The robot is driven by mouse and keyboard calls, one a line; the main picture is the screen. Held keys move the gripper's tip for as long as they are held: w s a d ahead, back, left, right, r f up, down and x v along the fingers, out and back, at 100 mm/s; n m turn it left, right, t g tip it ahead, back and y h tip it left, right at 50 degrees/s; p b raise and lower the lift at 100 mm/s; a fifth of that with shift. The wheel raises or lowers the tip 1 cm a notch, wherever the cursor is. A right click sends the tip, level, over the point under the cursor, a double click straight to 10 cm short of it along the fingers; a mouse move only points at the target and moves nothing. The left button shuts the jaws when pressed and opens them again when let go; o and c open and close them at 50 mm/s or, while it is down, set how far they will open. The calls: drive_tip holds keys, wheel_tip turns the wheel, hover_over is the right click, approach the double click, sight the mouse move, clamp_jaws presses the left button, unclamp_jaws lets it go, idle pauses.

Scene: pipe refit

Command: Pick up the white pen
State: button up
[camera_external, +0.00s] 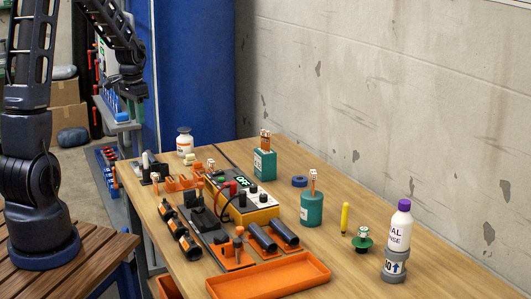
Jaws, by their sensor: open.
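I cannot clearly make out a white pen in this view. A slim yellow pen-like stick (344,218) is on the right part of the wooden table (335,262). A small whitish piece (147,157) shows at a dark holder at the table's far left, too small to identify. My gripper (130,96) is at the upper left, raised and well apart from the table items. It is open, small and dark here, with no object visible in it.
An orange tray (268,282) lies at the front. A yellow meter (252,210), dark cylinders and orange holders crowd the middle. Teal containers (312,208) stand behind. A purple-capped bottle (399,226) stands on a grey piece at right. A wall bounds the table's back.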

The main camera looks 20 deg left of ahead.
drive_tip(key=m, duration=0.1)
hover_over(145, 153)
drive_tip(key=shift+g, duration=0.4)
wheel_tip(145, 153, down, 7)
drive_tip(key=shift+a+f, duration=0.1)
drive_tip(key=shift+f, duration=5.3)
drive_tip(key=shift+c, duration=0.3)
clamp_jaws()
